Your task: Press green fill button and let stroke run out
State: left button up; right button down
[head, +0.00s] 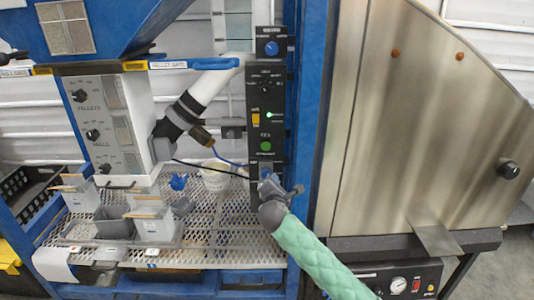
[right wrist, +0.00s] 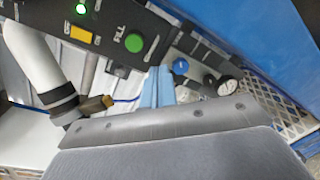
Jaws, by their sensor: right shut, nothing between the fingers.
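The green fill button (head: 266,146) sits low on a tall black control panel (head: 265,85), below a yellow-orange button and a lit green lamp. In the right wrist view the green button (right wrist: 134,42) is marked FILL and is unobstructed. My right gripper (head: 266,171) is just below the button in the head view, its arm in a mint sleeve. In the right wrist view its blue fingers (right wrist: 157,72) are together and empty, with the tips short of the button in the picture. Whether they touch the panel cannot be told, but they are not on the button. My left gripper is not in view.
A white pipe (head: 212,85) with a brass nozzle (head: 202,136) hangs left of the panel, above a white bucket (head: 215,178). Small bins stand on the mesh shelf (head: 222,232). A blue post (head: 306,120) and a large metal hopper (head: 410,120) stand to the right.

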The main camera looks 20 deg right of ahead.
aim_at(266, 148)
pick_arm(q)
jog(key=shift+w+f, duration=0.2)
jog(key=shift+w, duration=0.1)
pick_arm(e)
jog(key=shift+w+a+r+n+t+y, duration=0.15)
jog(key=shift+a+r+n+t, duration=0.2)
jog(key=shift+n, duration=1.45)
jog(key=shift+w+a+r+n+t+y, duration=0.2)
jog(key=shift+r+n+t, duration=0.1)
jog(key=shift+n, duration=1.5)
jog(key=shift+w+a+r+n+t+y, duration=0.15)
jog(key=shift+a+r+n+t, duration=0.2)
jog(key=shift+n, duration=1.45)
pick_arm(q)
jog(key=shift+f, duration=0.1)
pick_arm(e)
jog(key=shift+w+d, duration=0.1)
